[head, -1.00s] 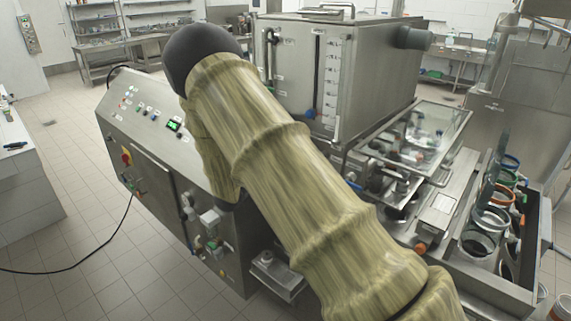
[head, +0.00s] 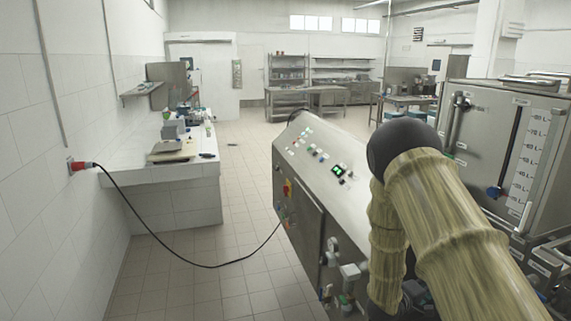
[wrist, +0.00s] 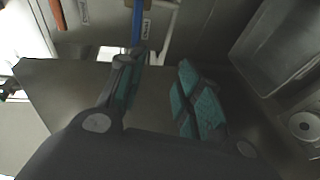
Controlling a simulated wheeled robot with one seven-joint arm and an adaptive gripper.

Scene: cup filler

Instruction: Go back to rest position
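My gripper (wrist: 160,95) shows in the wrist view with its two teal-padded fingers apart and nothing between them. Beyond the fingers is a grey metal surface of the machine. In the head view my arm, in a yellowish sleeve with a black joint, covers the lower right, and my gripper is out of sight there. The cup filler (head: 315,190) stands in front of my arm, with its control panel of lit buttons and a green display (head: 338,170). Its steel tank (head: 490,150) with a litre scale is at the right.
A white tiled counter (head: 170,200) with a scale stands on the left by the wall. A black cable (head: 160,240) runs from a red wall plug (head: 78,165) to the machine, partly across the floor. The tiled floor (head: 240,130) between counter and machine is clear. Shelves (head: 287,75) stand at the back.

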